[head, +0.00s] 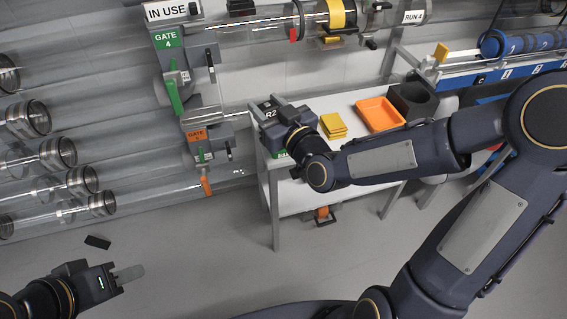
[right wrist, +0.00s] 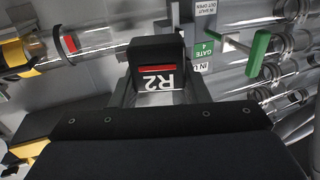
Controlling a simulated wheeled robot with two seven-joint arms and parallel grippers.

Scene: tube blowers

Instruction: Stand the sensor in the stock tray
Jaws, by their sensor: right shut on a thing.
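My right gripper (head: 275,118) is shut on a dark block marked R2 (head: 268,108), which I take to be the sensor. It is held above the left end of the white table. In the right wrist view the block (right wrist: 160,68) shows its R2 label and a red stripe between the fingers; its lower part is hidden. An orange tray (head: 380,114), the only open tray I can make out, lies on the table to the right of the gripper. Its visible floor looks empty. My left gripper (head: 130,273) is low at the left, apart from everything; its finger gap is not clear.
Yellow pads (head: 333,125) lie between the gripper and the tray. A dark holder with a round hole (head: 413,100) stands behind the tray. Clear tubes with a green gate handle (head: 173,97) and an orange gate (head: 197,135) are close at left.

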